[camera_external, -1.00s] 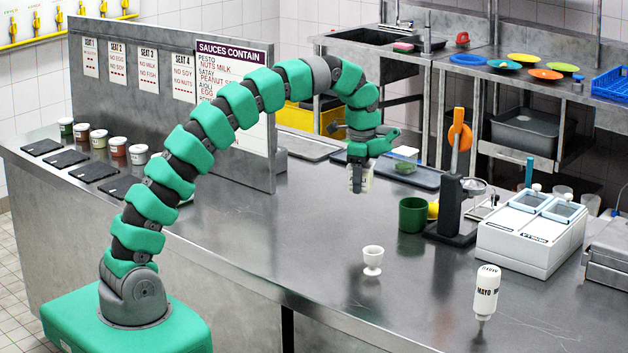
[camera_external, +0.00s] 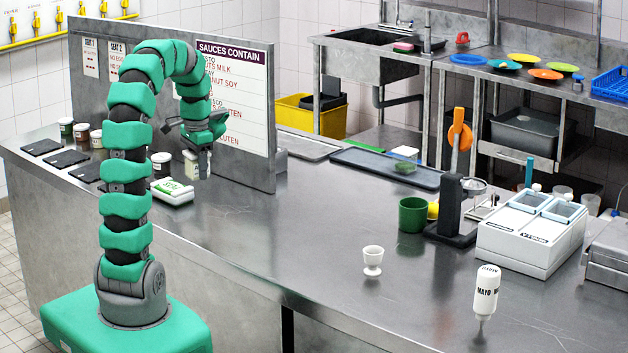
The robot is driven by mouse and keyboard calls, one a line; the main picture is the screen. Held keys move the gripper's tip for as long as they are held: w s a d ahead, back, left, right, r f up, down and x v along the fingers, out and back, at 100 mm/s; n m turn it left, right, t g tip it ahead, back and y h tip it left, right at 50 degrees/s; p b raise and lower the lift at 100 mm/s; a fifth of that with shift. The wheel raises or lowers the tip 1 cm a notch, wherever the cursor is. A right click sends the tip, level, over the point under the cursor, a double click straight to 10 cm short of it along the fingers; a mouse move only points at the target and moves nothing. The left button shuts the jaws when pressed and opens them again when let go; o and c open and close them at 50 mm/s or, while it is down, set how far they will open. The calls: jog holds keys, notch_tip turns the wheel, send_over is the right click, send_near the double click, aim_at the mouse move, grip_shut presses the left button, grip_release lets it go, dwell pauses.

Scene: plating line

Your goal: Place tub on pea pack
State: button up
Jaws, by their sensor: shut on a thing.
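My gripper (camera_external: 198,152) is shut on a small whitish tub (camera_external: 197,166) and holds it upright in front of the sauce board. The pea pack (camera_external: 172,192), a white pack with green print, lies flat on the steel counter near its front edge. The tub is above the pack and a little to its right. They look apart, though the exact gap is hard to judge from this side.
Several sauce jars (camera_external: 81,132) and black mats (camera_external: 69,158) line the counter's left end. The upright sauce board (camera_external: 243,100) stands close behind my gripper. An egg cup (camera_external: 373,260) and a green mug (camera_external: 412,215) stand far right; the counter between is clear.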

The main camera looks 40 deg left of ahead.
jog(key=s+a+f+n, duration=0.2)
jog(key=s+a+n, duration=0.15)
jog(key=s, duration=0.75)
send_over(172, 186)
jog(key=shift+a+f+m, duration=0.1)
jog(key=shift+f+m, duration=0.15)
jog(key=shift+f, duration=2)
jog(key=o, duration=1.1)
jog(key=shift+f, duration=0.15)
notch_tip(172, 186, up, 12)
jog(key=shift+r, duration=0.1)
